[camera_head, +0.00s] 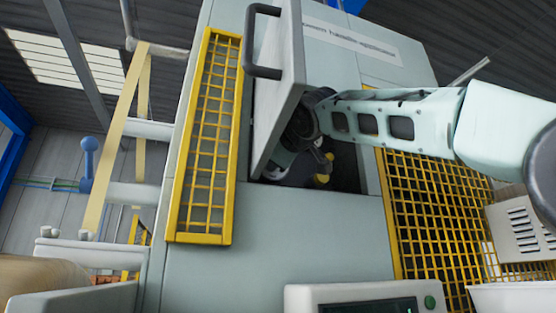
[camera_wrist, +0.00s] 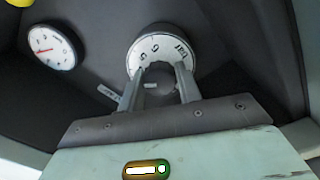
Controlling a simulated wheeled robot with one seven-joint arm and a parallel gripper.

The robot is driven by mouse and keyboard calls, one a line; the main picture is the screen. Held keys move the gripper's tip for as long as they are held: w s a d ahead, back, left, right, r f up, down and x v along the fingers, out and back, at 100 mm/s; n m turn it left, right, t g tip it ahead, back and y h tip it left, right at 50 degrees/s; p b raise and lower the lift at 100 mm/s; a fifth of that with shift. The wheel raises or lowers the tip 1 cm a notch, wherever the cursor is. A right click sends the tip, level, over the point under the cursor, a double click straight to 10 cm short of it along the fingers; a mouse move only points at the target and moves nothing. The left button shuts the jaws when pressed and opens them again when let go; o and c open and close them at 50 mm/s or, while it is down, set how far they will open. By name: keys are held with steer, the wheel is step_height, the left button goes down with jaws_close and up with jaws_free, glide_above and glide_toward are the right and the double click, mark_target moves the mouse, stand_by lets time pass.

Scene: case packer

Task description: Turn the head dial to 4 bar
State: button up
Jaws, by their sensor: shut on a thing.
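In the wrist view, the head dial (camera_wrist: 162,45) is a round white dial with dark numerals; a 5, a 6 and "bar" show along its upper face. Its lower part and centre are hidden by my gripper (camera_wrist: 162,75), whose two fingers are shut on the dial's knob. In the head view, my gripper reaches into a dark opening in the cabinet, mostly hidden behind the open door and my arm. The dial cannot be made out there. Which value the dial is set to cannot be read.
A round gauge with a red needle (camera_wrist: 52,47) is left of the dial. A small tag (camera_wrist: 109,93) lies beside the left finger. The open cabinet door (camera_head: 278,85) with a dark handle stands close to my arm. Yellow mesh guards (camera_head: 225,130) flank the opening.

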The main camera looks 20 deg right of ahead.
steer(key=shift+f, duration=0.1)
steer(key=o, duration=1)
steer(key=s+b, duration=0.4)
steer(key=s, duration=1.3)
steer(key=shift+s+a+f, duration=0.15)
steer(key=shift+s+f, duration=0.05)
steer(key=shift+f, duration=0.05)
